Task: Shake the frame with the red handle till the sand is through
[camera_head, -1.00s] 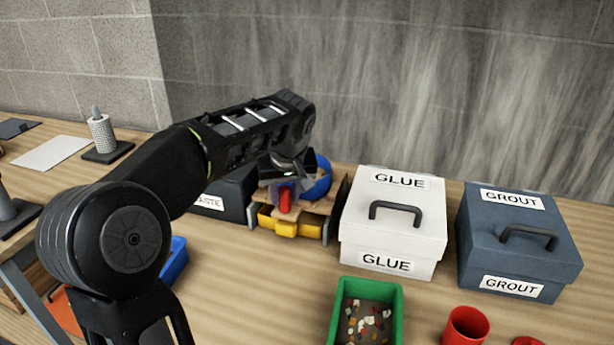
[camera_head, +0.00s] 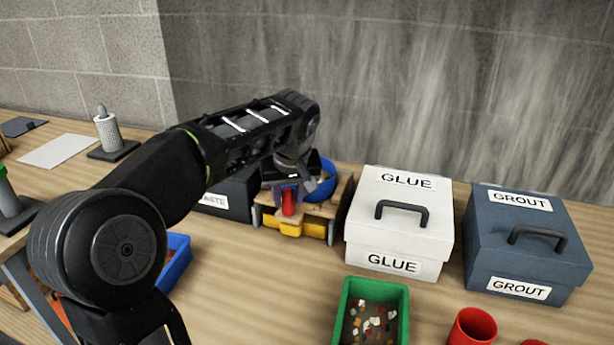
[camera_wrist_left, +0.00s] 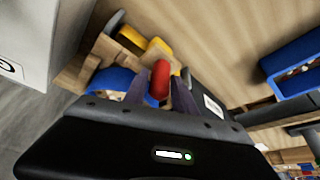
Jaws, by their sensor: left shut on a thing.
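The red handle (camera_head: 289,203) is on the front of a wooden frame (camera_head: 340,192) that carries a blue round rim (camera_head: 329,172). My left gripper (camera_head: 288,190) is shut on this handle, and its fingers partly cover it. In the left wrist view the red handle (camera_wrist_left: 161,78) sits between the two fingers, with the blue rim (camera_wrist_left: 113,78) beside it. A yellow tray (camera_head: 291,228) shows under the frame, between grey supports. My arm hides much of the frame, and I cannot tell how much sand is in it. My right gripper is not in view.
The white GLUE box (camera_head: 398,225) stands close to the right of the frame, with the GROUT box (camera_head: 525,245) beyond it. A dark box (camera_head: 228,198) is at its left. A green bin (camera_head: 346,310) with mosaic pieces and a red cup (camera_head: 472,327) are in front.

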